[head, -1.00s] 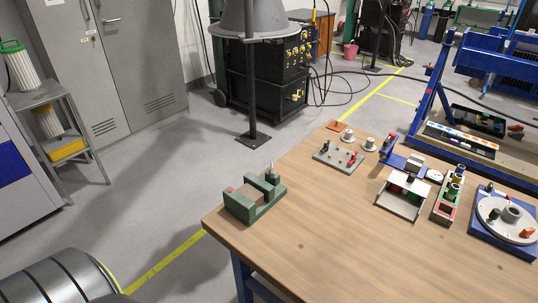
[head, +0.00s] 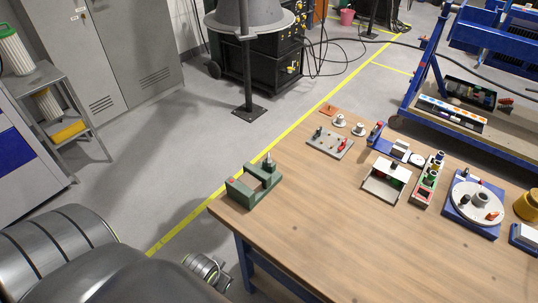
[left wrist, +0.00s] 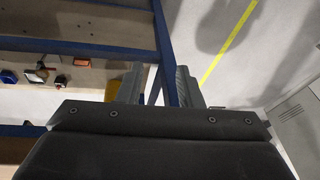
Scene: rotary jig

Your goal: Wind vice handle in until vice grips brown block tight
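The green vice (head: 254,187) stands upright at the near-left corner of the wooden table in the head view. A dark upright part with a pale tip (head: 268,163), perhaps its handle, rises at its far end. I cannot make out a brown block between the jaws. My left gripper (left wrist: 160,88) shows two fingers apart with nothing between them in the left wrist view. My left arm fills the lower left of the head view, below and left of the table corner, apart from the vice. My right gripper is not in view.
The table (head: 310,235) has clear room right of the vice. A grey plate with pegs (head: 329,143), a white-topped stand (head: 387,180) and a rotary disc on a blue base (head: 478,208) stand farther right.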

